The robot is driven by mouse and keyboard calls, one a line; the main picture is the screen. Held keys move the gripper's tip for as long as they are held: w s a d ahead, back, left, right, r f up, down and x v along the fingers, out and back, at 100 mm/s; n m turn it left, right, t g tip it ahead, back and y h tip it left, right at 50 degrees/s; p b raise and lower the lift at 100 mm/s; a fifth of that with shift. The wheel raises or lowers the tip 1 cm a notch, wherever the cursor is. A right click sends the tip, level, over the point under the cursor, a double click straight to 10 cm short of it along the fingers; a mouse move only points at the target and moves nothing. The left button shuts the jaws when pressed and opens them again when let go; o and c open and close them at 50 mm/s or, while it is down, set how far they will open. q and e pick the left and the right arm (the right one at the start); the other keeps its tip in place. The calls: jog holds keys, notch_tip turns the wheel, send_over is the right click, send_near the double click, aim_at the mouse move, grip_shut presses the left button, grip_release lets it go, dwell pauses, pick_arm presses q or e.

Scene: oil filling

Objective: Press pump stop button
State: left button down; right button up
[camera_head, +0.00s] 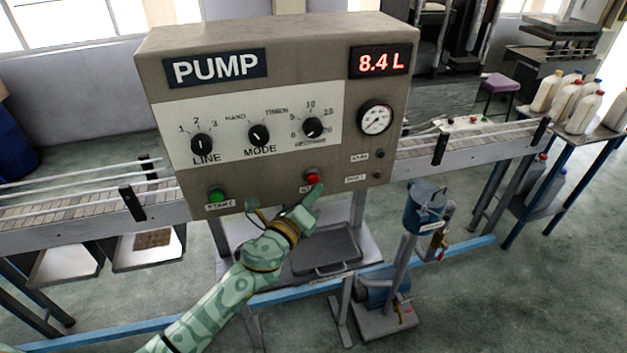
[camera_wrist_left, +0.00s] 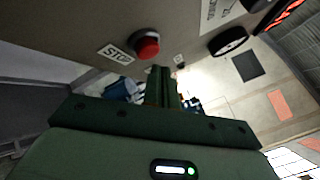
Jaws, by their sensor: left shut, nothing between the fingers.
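The pump control box (camera_head: 270,185) fills the middle of the head view, with a red display reading 8.4 L. Its red stop button (camera_head: 312,176) is on the lower part of the front panel; a green start button (camera_head: 216,196) is to its left. My left gripper (camera_head: 316,190) is shut and empty, its tip just below the red button. In the left wrist view the red button (camera_wrist_left: 147,44) shows beside a STOP label, and the shut fingers (camera_wrist_left: 160,75) point up a little right of it. I cannot tell whether they touch. My right gripper is not in view.
A conveyor (camera_head: 90,200) runs behind the box on both sides. A small pump unit (camera_head: 425,205) stands at the lower right. A dark tray (camera_head: 325,250) lies below the box. Several bottles (camera_head: 585,110) stand on a table at the far right.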

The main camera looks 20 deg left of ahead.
pick_arm(q)
jog(key=s+d, duration=0.1)
jog(key=s, duration=0.1)
jog(key=s+d, duration=0.1)
jog(key=s, duration=0.1)
jog(key=shift+d, duration=0.4)
dwell(0.7)
